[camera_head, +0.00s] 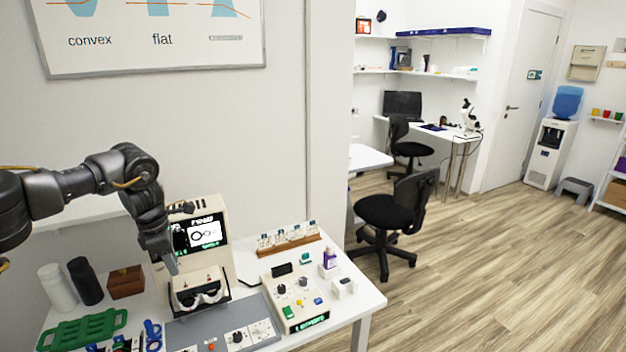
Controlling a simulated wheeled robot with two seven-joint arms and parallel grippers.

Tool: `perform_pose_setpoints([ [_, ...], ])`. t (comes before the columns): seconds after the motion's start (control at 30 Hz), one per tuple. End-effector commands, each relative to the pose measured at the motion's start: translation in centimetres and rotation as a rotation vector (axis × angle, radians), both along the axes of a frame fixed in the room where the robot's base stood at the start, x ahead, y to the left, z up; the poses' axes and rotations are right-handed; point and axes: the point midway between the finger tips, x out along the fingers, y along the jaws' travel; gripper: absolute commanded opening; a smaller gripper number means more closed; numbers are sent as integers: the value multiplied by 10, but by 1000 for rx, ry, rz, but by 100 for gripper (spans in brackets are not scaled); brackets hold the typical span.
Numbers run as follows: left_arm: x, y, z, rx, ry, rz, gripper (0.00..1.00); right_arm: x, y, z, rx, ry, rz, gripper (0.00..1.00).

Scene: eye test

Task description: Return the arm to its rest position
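My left arm comes in from the left edge, over the table. Its gripper (171,264) points down, in front of the left part of the cream eye-test machine (217,208) with its lit screen. The fingertips are small and close to the machine's goggle-like eyepiece (200,296); whether they touch it I cannot tell. The fingers look close together, but I cannot see whether they are open or shut, and I see nothing held. My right gripper is out of view.
A cream control box (297,292) with knobs stands right of the machine, before a wooden rack of bottles (288,240). A white bottle (57,288), black bottle (86,281), brown box (126,283) and green rack (84,331) stand left. Open wooden floor (480,270) lies right.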

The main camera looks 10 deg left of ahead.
Motion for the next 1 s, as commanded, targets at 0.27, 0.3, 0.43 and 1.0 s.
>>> perform_pose_setpoints([
  [0.27,11,-112,-93,-58,-39,-11,32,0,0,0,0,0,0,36],
  [0.3,9,-139,-111,-88,-54,3,32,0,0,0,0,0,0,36],
  [0.43,-7,-234,-159,-229,-92,89,32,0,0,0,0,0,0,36],
  [1.0,-130,-441,-165,-1076,241,1582,32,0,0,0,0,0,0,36],
])
